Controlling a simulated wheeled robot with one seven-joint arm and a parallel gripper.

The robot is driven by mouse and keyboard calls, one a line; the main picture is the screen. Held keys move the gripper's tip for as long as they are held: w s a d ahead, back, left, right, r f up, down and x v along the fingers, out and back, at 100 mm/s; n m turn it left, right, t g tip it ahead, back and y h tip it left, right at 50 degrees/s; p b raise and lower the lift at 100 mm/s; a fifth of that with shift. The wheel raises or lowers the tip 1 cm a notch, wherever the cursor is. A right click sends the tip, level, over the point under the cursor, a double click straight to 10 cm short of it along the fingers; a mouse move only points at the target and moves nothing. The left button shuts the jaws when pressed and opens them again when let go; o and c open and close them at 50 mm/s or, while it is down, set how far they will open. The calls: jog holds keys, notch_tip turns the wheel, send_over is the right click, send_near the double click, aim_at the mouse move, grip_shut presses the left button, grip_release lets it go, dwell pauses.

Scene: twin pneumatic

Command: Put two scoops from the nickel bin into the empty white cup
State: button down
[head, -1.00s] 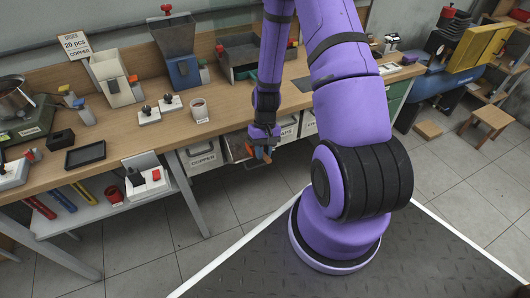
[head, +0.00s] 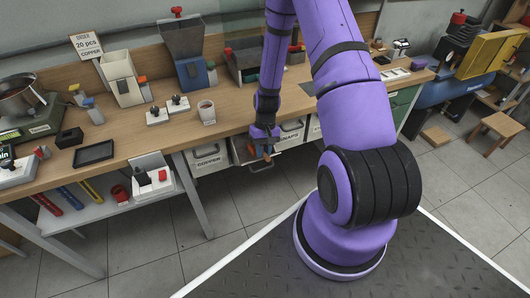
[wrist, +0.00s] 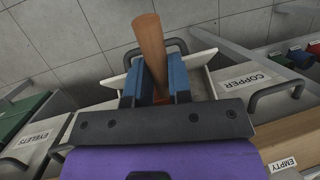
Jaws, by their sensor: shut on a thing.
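My gripper (wrist: 157,88) is shut on a brown wooden handle (wrist: 150,45), which sticks out beyond the blue fingers in the wrist view. The head view shows my gripper (head: 264,149) low at the bench front, over a partly pulled-out bin (head: 239,149). This bin sits beside the COPPER bin, and its label is hidden. Its dark pull (wrist: 175,43) and white front (wrist: 200,60) show behind the fingers. The far end of the held tool and the bin's contents are hidden. A white cup (head: 207,113) with a label stands upright near the bench's front edge; its inside is unclear.
The COPPER bin (head: 206,158) is left of the open bin in the head view. An EYELETS bin (wrist: 38,140) shows in the wrist view. Switch boxes (head: 158,117), a hopper (head: 183,45) and a black tray (head: 94,154) crowd the bench (head: 133,137). The floor in front is clear.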

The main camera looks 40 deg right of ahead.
aim_at(267, 156)
jog(key=shift+w+d+f, duration=0.15)
jog(key=shift+w+f, duration=0.1)
jog(key=shift+w, duration=0.3)
jog(key=shift+w+d+f, duration=0.15)
jog(key=shift+w+f, duration=0.1)
jog(key=shift+w, duration=0.3)
jog(key=shift+w+d+f, duration=0.15)
jog(key=shift+w+f, duration=0.1)
jog(key=shift+w, duration=0.3)
jog(key=shift+s+a+r, duration=0.3)
jog(key=shift+s+r, duration=0.4)
jog(key=shift+s, duration=0.35)
jog(key=shift+s+a+r, duration=0.3)
jog(key=shift+s+r, duration=0.4)
jog(key=shift+s, duration=0.35)
jog(key=shift+s+a+r, duration=0.3)
jog(key=shift+s+r, duration=0.4)
jog(key=shift+s, duration=0.35)
jog(key=s+a+r+t+h, duration=0.1)
jog(key=s+r+t, duration=0.2)
jog(key=r, duration=0.2)
jog(key=shift+s, duration=0.4)
